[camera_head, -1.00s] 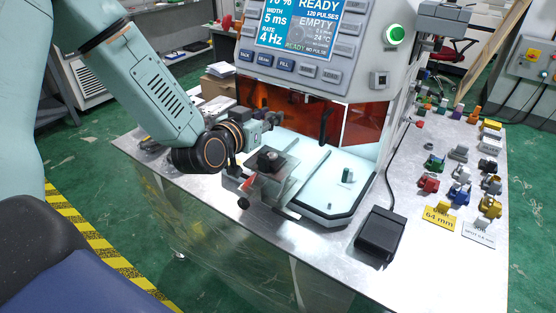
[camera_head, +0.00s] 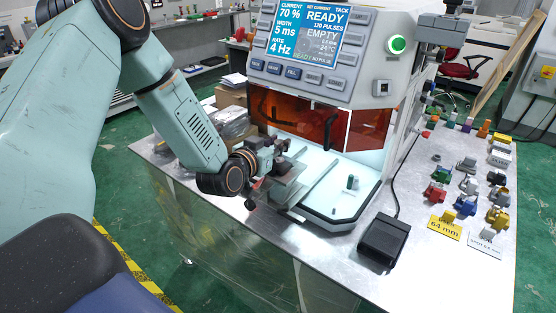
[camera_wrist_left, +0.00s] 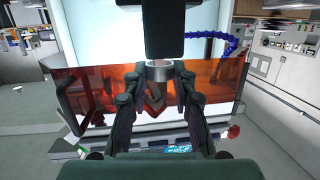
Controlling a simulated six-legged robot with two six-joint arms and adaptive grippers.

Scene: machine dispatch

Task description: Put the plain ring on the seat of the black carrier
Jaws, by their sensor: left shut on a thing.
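My left gripper (camera_wrist_left: 159,82) is shut on a plain silver ring (camera_wrist_left: 159,70), held upright between its fingertips in the left wrist view. A broad black block (camera_wrist_left: 163,28) stands directly beyond the ring there; I cannot tell whether they touch. In the head view my left gripper (camera_head: 279,147) is low over a metal stand (camera_head: 286,191) in front of the machine. A dark block (camera_head: 282,166) on that stand, apparently the black carrier, is partly hidden by the gripper and wrist. The ring is too small to make out there. My right gripper is not in view.
The machine with an amber window (camera_head: 305,125) rises right behind the stand. A lit tray (camera_head: 340,205) lies to its right, then a black pedal (camera_head: 383,240) with a cable. Several coloured holders, including a red one (camera_head: 436,194), crowd the table's right side.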

